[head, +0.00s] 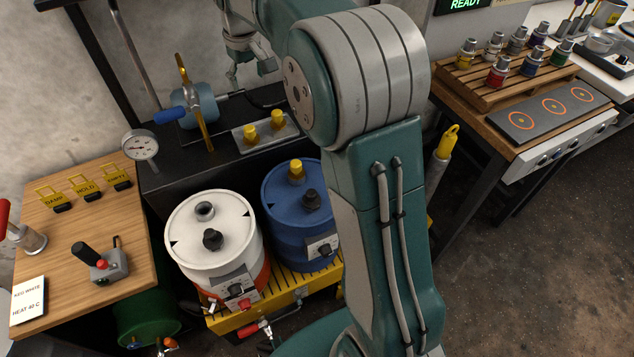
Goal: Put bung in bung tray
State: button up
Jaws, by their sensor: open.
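Two yellow bungs (250,133) (278,119) stand upright on a small grey tray (290,133) on the black bench. Another yellow bung (296,169) sits on top of the blue drum (284,220), beside a black cap (311,200). The white drum (183,240) has an open port (205,211) and a black cap (213,240) on its lid. My gripper (250,76) is open above and behind the tray, apart from the bungs, with nothing seen between its fingers. My arm hides part of the tray's right side and the space right of the blue drum.
Both drums stand on a yellow slatted platform (283,287). A blue cylinder with a yellow bar (194,105) and a gauge (141,146) stand left of the tray. A wooden table with controls (75,230) is at left; a bench with paint jars (500,72) is at right.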

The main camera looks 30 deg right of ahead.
jog(key=s+r+m+t, duration=0.1)
jog(key=s+r, duration=0.2)
jog(key=s, duration=0.6)
jog(key=s+r+m+t, duration=0.1)
jog(key=s+r, duration=0.2)
jog(key=s, duration=0.6)
jog(key=s+f+t, duration=0.1)
jog(key=s+f, duration=0.2)
jog(key=s, duration=0.4)
jog(key=s+f+m, duration=0.1)
jog(key=s+f, duration=0.1)
jog(key=s, duration=0.5)
jog(key=shift+s+d+f+t, duration=0.2)
jog(key=shift+s+f+t, duration=0.15)
jog(key=shift+f+t, duration=0.05)
